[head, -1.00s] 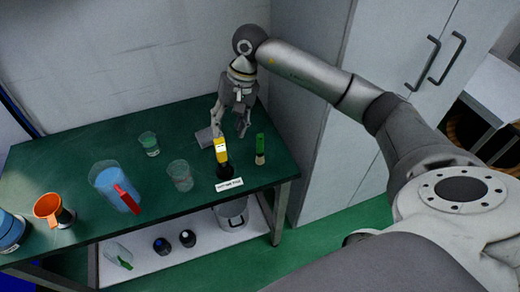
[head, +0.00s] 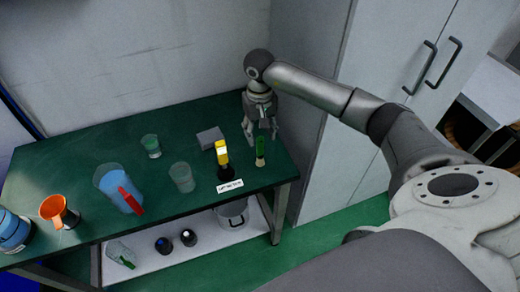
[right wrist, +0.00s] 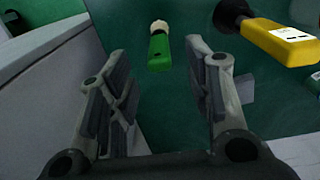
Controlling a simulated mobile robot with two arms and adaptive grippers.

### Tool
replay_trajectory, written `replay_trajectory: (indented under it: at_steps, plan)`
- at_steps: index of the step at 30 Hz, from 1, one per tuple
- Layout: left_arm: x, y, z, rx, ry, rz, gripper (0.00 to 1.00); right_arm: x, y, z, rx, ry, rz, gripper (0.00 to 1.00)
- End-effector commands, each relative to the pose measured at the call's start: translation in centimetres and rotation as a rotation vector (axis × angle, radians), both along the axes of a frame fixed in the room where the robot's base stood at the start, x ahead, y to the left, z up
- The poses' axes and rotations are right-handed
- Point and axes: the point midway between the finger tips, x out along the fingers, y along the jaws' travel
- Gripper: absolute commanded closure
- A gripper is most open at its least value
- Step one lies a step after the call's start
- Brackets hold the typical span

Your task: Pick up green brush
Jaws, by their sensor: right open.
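My right gripper (head: 262,132) is just behind and above the brush. In the right wrist view the right gripper (right wrist: 160,95) is open, its two fingers apart with nothing between them; the brush appears beyond the fingertips. My left gripper is not in view.
A grey cabinet (head: 345,150) stands right of the table.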

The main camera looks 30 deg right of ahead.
Motion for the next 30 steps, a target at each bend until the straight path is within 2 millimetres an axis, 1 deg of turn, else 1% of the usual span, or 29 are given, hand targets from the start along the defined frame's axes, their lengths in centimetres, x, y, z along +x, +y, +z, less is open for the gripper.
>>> replay_trajectory:
  at_steps: [1, 3, 6, 9, 14, 17, 25, 26, 30]
  plan:
    - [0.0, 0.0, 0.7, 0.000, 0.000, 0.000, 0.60, -0.2, 0.0, -0.4, 0.002, 0.005, -0.001, 0.54]
    - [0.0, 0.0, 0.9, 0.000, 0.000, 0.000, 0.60, -0.2, 0.1, -1.5, 0.002, 0.005, 0.001, 0.54]
    - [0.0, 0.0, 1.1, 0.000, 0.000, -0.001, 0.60, -0.2, 0.0, -2.4, 0.001, 0.002, 0.000, 0.54]
    - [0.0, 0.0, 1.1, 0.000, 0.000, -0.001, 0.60, -0.1, 0.0, -2.8, 0.001, 0.000, 0.000, 0.54]
    - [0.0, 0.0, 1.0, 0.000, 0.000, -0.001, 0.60, -0.1, 0.0, -2.9, 0.001, 0.000, 0.001, 0.54]
    - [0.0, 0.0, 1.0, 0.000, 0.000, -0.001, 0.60, -0.1, 0.0, -2.8, 0.001, 0.000, 0.001, 0.64]
    - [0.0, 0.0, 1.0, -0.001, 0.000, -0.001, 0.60, -0.1, 0.0, -2.8, 0.001, 0.000, 0.001, 0.99]
    - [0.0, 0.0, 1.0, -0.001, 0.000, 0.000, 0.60, -0.1, 0.0, -2.8, 0.001, 0.000, 0.001, 1.00]
    - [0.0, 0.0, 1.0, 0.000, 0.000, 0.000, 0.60, -0.1, 0.0, -2.8, 0.001, 0.000, 0.001, 1.00]
